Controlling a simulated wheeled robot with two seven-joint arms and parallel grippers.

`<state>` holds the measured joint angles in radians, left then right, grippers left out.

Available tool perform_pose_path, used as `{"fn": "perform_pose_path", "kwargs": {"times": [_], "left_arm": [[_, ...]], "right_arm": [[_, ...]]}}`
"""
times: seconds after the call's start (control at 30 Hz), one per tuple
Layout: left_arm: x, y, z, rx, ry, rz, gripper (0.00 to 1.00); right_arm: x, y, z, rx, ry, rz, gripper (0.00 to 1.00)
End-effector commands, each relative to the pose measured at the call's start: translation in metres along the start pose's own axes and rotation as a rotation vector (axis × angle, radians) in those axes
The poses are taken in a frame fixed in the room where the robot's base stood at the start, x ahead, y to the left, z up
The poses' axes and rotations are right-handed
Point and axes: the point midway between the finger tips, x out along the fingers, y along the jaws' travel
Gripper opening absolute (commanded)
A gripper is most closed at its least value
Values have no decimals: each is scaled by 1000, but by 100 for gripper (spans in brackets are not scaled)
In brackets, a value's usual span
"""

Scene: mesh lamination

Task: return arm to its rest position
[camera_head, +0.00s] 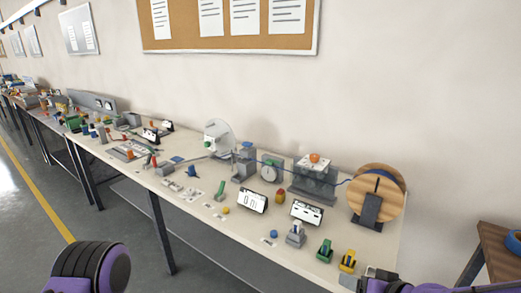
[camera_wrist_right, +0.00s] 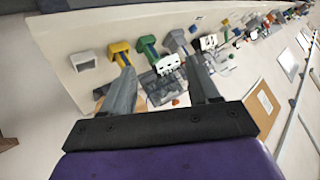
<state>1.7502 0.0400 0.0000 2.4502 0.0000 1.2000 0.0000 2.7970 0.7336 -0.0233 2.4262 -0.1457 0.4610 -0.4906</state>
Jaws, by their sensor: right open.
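My right gripper (camera_head: 374,279) is at the bottom right of the head view, by the near right end of the workbench (camera_head: 250,236). In the right wrist view the right gripper (camera_wrist_right: 160,72) has its two grey fingers spread apart with nothing held between them. A yellow-topped part (camera_head: 347,260) stands just left of it in the head view, and a green-topped part (camera_head: 325,250) beyond that. In the right wrist view the yellow part (camera_wrist_right: 120,50) and green part (camera_wrist_right: 147,46) show past the fingertips. My left gripper is not in view; only a purple and black part of my arm shows at bottom left.
A wooden spool (camera_head: 376,190) stands at the bench's right end. Two tilted displays (camera_head: 252,200) (camera_head: 307,211), a gauge (camera_head: 270,172) and a grey machine (camera_head: 314,180) stand along the bench. A wooden table (camera_head: 500,255) is at far right. Open floor (camera_head: 130,215) lies left of the bench.

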Motion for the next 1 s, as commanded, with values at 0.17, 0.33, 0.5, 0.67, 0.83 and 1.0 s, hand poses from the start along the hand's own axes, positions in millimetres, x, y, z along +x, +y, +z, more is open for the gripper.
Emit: {"fn": "perform_pose_path", "kwargs": {"times": [0.17,0.33,0.5,0.67,0.83,1.0], "left_arm": [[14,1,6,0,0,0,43],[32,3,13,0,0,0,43],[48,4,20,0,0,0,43],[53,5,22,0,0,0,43],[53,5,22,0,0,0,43],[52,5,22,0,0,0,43]], "right_arm": [[24,65,57,301,40,257,60],[31,134,160,450,59,539,60],[12,170,288,336,-114,710,60],[-10,177,357,250,-282,745,60],[-17,178,370,247,-316,756,60],[-17,178,370,247,-315,755,60]]}}
